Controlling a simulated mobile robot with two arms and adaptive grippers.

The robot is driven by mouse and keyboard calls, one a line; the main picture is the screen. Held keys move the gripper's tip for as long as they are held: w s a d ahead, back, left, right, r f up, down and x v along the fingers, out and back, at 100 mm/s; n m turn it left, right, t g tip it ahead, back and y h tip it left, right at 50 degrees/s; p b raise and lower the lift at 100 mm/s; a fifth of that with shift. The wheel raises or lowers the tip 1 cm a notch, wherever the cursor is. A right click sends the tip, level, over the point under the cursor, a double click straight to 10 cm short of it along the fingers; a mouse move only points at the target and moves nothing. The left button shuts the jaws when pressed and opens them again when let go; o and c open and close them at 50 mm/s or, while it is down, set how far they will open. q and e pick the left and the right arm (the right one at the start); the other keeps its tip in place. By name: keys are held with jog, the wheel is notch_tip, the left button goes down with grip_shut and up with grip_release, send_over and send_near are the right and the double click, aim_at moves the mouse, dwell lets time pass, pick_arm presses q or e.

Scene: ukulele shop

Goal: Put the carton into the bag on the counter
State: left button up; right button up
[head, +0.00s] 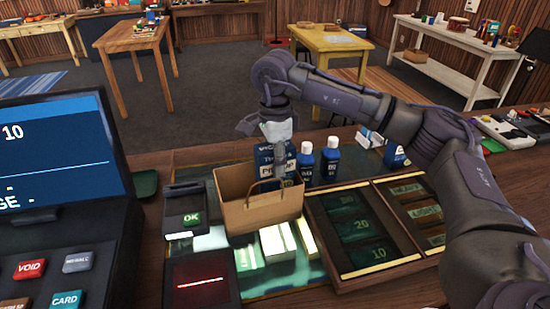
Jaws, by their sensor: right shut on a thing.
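The tan paper bag (262,218) stands upright and open on the counter (420,284), with its handle on the near side. A dark blue carton with white lettering (264,157) shows just above the bag's far side. My right gripper (281,162) comes down from above at the carton, over the far part of the bag, and is shut on it. The bag hides the carton's lower part. I cannot tell whether its lower end is inside the bag or behind it. My left gripper is not in view.
Blue bottles with white caps (330,163) stand close behind and right of the bag. A card reader (184,212) is left of it, a scanner (201,284) in front. A cash tray (347,272) lies to the right, and a register screen (55,160) is far left.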

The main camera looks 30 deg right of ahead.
jog(key=shift+f+b, duration=1.35)
jog(key=shift+f, duration=0.8)
jog(key=o, duration=1.3)
notch_tip(320, 180, up, 12)
jog(key=shift+r, duration=0.1)
